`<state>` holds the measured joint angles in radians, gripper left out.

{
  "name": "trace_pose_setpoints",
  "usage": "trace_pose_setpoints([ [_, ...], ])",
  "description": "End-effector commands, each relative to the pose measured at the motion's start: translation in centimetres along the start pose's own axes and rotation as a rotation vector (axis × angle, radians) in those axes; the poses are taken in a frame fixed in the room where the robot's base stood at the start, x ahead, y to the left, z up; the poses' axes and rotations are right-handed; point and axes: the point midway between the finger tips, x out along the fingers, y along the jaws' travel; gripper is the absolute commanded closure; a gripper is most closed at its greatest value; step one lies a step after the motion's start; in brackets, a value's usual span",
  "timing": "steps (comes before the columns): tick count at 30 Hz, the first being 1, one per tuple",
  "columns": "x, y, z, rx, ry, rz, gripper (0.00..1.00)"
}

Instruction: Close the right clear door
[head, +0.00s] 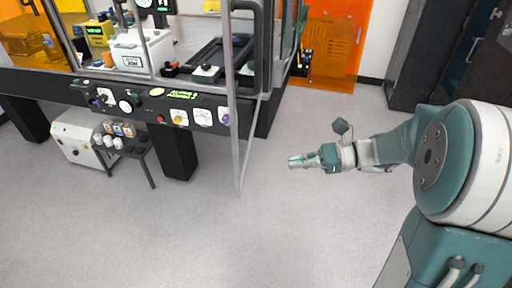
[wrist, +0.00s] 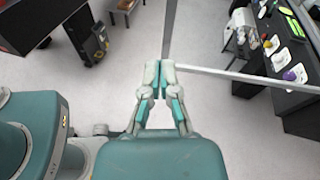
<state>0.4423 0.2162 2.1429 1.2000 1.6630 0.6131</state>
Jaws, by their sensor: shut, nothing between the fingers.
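The right clear door (head: 232,95) stands swung open toward me from the machine's front. I see it nearly edge-on as a thin grey metal frame with a clear pane. In the wrist view its frame (wrist: 240,77) shows as a vertical bar and a long bar meeting in a corner close to the fingertips. My gripper (head: 292,162) is shut and empty, to the right of the door's lower frame, with a gap in the head view. In the wrist view the fingertips (wrist: 160,68) overlap the frame corner; I cannot tell whether they touch it.
The black machine bench (head: 178,150) has a front panel with several coloured knobs. A small dark stand (head: 140,160) and a white box (head: 75,138) stand at left. An orange panel (head: 330,45) and a dark cabinet (head: 425,50) are behind. The grey floor around my gripper is clear.

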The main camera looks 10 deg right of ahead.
Motion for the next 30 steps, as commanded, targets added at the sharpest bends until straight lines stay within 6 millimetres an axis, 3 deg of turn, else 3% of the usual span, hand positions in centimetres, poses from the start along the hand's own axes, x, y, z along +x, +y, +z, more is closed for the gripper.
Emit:
trace_pose_setpoints([
  [3, -1.7, -2.2, -0.7, 0.093, -0.123, -0.075, 1.0],
  [6, -2.4, -3.0, -0.9, 0.124, -0.175, -0.105, 1.0],
  [11, -1.7, -3.3, -0.7, 0.131, -0.188, -0.11, 1.0],
  [30, 9.4, -4.5, 1.3, 0.129, -0.184, -0.106, 1.0],
])
